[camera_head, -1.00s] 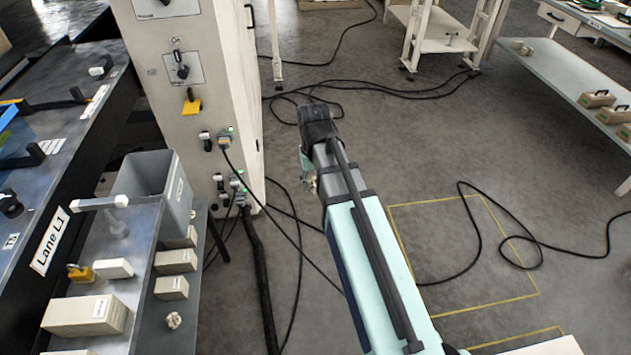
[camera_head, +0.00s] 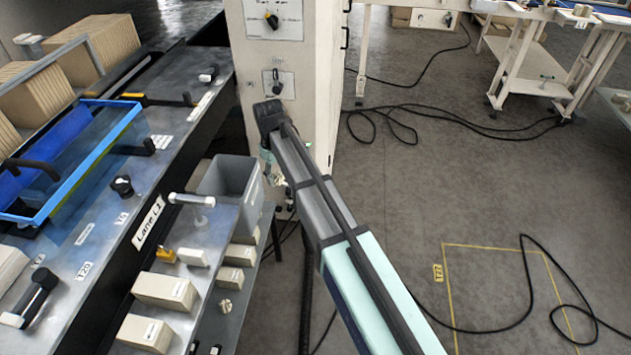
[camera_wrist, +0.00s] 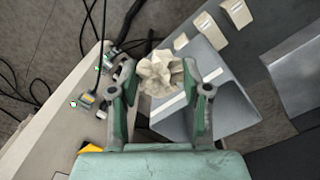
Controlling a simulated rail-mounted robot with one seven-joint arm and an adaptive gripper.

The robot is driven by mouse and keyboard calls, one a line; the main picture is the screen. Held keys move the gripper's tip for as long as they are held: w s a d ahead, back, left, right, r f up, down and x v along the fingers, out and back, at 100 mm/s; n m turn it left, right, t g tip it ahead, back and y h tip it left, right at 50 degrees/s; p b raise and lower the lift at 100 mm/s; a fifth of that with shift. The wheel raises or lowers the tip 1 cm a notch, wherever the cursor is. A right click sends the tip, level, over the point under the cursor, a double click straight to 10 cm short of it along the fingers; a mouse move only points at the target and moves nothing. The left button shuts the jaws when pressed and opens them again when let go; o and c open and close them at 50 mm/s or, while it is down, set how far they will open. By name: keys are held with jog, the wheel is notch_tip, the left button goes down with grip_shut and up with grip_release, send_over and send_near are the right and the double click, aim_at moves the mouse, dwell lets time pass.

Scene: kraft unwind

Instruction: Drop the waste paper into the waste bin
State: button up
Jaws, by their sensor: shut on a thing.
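The waste paper (camera_wrist: 160,73) is a crumpled, off-white ball between the fingertips of my gripper (camera_wrist: 160,85) in the wrist view. My gripper is shut on it. In the head view my gripper (camera_head: 272,168) hangs beneath the arm's end, mostly hidden by the arm, with a pale bit of the paper (camera_head: 279,181) below it. The waste bin (camera_head: 226,180) is a grey open-topped box just left of my gripper there. In the wrist view the bin (camera_wrist: 228,112) lies right of and below the paper, partly behind the right finger. The paper appears outside its opening.
A cream machine cabinet (camera_head: 292,80) with knobs stands close behind my gripper. Cables (camera_head: 440,112) cross the floor. The floor at right is largely clear.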

jog(key=w+a+n, duration=0.2)
jog(key=a+n, duration=0.2)
jog(key=a, duration=0.2)
jog(key=w+a+n+p, duration=0.1)
jog(key=w+a+n, duration=0.2)
jog(key=a+n, duration=0.1)
jog(key=w+a+r+n+p, duration=0.1)
jog(key=w+a+n, duration=0.2)
jog(key=a, duration=0.4)
jog(key=shift+a+n, duration=0.35)
jog(key=shift+n, duration=0.05)
jog(key=shift+f+b, duration=1)
jog(key=shift+f, duration=1.85)
jog(key=o, duration=0.8)
notch_tip(320, 180, up, 12)
jog(key=shift+r, duration=0.1)
